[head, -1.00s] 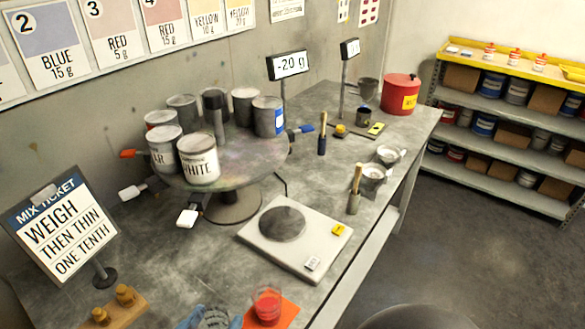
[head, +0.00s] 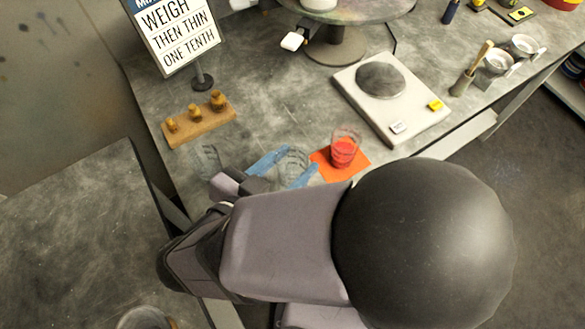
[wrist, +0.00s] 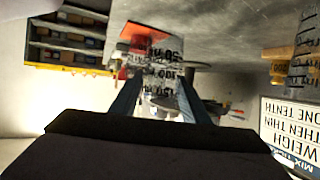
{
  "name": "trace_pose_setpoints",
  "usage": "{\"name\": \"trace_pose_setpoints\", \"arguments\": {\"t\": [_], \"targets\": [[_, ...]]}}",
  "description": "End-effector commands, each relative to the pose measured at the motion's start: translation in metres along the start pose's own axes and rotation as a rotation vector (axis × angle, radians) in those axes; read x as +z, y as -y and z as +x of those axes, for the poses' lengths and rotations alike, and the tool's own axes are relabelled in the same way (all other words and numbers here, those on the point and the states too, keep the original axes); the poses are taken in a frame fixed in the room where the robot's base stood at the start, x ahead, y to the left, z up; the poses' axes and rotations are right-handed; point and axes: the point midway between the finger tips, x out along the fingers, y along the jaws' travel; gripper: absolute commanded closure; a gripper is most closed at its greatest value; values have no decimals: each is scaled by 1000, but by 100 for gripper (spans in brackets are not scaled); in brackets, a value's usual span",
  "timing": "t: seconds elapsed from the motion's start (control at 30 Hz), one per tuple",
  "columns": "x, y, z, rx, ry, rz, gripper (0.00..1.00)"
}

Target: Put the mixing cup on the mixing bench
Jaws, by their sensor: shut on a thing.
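A clear graduated cup (head: 292,164) sits between the blue fingers of my gripper (head: 286,168), beside an orange mat. My gripper is shut on it. In the wrist view the cup (wrist: 160,72) shows black scale marks between the fingertips (wrist: 156,88); it looks empty. I cannot tell whether its base touches the bench. A second clear cup (head: 207,160) stands to the left, below the wooden weight block. A cup of red liquid (head: 343,151) stands on the orange mat (head: 322,160). The grey bench (head: 255,85) carries these; another grey worktop (head: 75,215) is at the lower left.
A scale (head: 412,112) is right of the mat. A wooden block (head: 198,124) with brass weights and a sign (head: 176,35) stand at the back left. A turntable (head: 335,45) is behind. A gap separates the bench from the left worktop. My arm hides the bench's front.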

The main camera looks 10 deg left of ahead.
Motion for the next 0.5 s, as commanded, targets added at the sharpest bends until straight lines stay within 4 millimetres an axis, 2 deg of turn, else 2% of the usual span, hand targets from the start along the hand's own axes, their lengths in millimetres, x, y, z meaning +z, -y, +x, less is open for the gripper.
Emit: {"name": "trace_pose_setpoints", "arguments": {"t": [0.23,0.5], "targets": [[27,0,11,1,-1,-4,79],[30,0,13,0,0,-1,79]]}}
